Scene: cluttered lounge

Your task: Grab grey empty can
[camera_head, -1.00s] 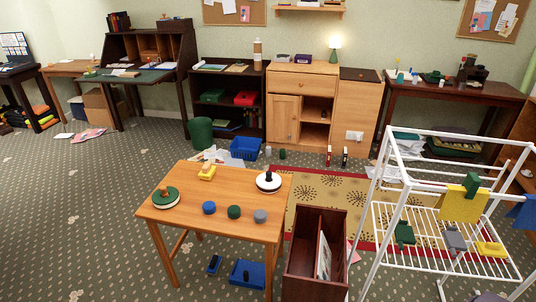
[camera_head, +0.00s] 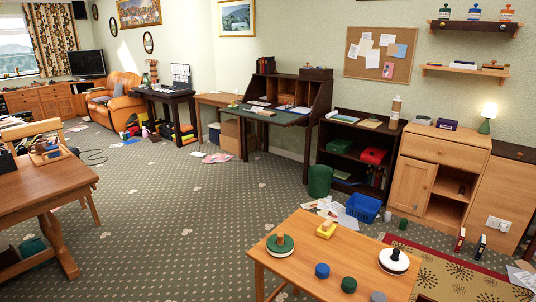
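A small grey can-like cylinder (camera_head: 388,216) stands on the floor just right of the blue basket (camera_head: 363,208). A dark green cylinder (camera_head: 403,224) stands to its right. Another grey round piece (camera_head: 378,297) is on the wooden table (camera_head: 300,236) at the bottom edge, partly cut off, near a green piece (camera_head: 349,285) and a blue piece (camera_head: 322,271). I cannot tell from here whether either grey thing is an empty can. Neither of my grippers is in view.
The green bin (camera_head: 320,181) stands left of the basket, with loose papers (camera_head: 330,207) on the floor between. A shelf unit (camera_head: 355,152) and wooden cabinet (camera_head: 440,172) line the wall. Another table (camera_head: 40,186) stands at left. Patterned carpet (camera_head: 190,230) lies open between the tables.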

